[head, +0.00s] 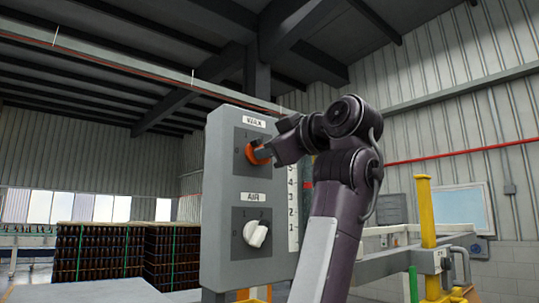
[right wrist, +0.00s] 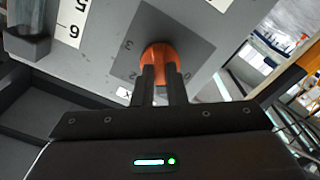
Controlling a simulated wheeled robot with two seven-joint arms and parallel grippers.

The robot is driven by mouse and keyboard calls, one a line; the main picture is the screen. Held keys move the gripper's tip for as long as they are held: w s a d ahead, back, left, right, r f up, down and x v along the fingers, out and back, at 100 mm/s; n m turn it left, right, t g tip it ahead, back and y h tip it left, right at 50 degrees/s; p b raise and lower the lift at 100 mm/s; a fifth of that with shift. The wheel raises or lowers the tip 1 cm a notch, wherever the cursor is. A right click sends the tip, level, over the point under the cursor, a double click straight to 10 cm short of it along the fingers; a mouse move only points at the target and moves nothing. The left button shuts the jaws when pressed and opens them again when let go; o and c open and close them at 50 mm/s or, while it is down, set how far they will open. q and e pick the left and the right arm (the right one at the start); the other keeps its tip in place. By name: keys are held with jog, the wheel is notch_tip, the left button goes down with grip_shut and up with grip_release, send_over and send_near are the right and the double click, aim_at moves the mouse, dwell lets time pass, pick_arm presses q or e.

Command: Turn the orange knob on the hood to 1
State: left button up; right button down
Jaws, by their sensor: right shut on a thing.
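The orange knob (head: 251,153) is on the upper plate of a grey control box (head: 222,200), under a label reading WAX. Digits are printed around the knob, with 0 at its left and 1 above it in the head view. My right gripper (head: 263,152) reaches in from the right and is shut on the knob. In the right wrist view, both fingers (right wrist: 160,76) grip the sides of the orange knob (right wrist: 158,54). The fingers partly cover the knob, so I cannot tell its exact setting. My left gripper is not in view.
A white knob (head: 256,233) labelled AIR sits below on the same box. A numbered scale strip (head: 293,215) runs along the box's right side. Yellow posts (head: 427,220) and grey rails stand at right. Crates of dark bottles (head: 98,250) are stacked behind at left.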

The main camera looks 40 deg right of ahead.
jog(key=shift+m, duration=0.6)
jog(key=c, duration=1.5)
grip_release()
jog(key=shift+w, duration=0.1)
jog(key=shift+o, duration=0.2)
jog(key=s+b, duration=0.4)
jog(key=s, duration=0.3)
jog(key=shift+s+d, duration=0.35)
jog(key=shift+s, duration=0.05)
